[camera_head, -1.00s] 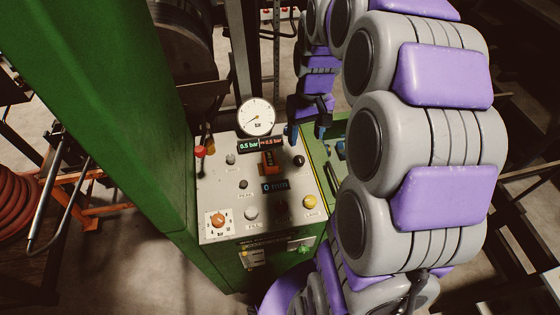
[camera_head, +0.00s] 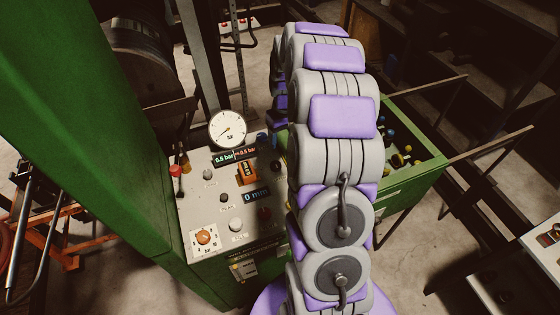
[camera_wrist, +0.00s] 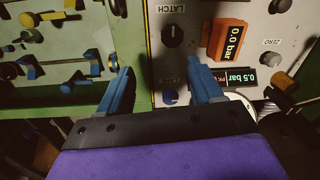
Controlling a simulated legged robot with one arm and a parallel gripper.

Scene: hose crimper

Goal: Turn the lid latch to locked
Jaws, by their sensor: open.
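The black latch knob (camera_wrist: 172,36) is on the pale panel in the wrist view, next to the printed word LATCH. A light mark shows on its face; which setting it stands at I cannot tell. My gripper (camera_wrist: 160,66) is open and empty, its blue fingers apart on either side of the knob's line, with the knob beyond the tips. No contact shows. In the head view my arm covers most of my gripper, and the dark knob (camera_head: 276,165) is partly visible beside the arm.
The panel also carries a gauge (camera_head: 228,129), an orange display block (camera_wrist: 229,40), a pressure display (camera_wrist: 236,76), a ZERO knob (camera_wrist: 271,58) and an orange knob (camera_head: 203,237). A green tray (camera_wrist: 60,95) of fittings borders the panel. A tall green post (camera_head: 95,130) stands left.

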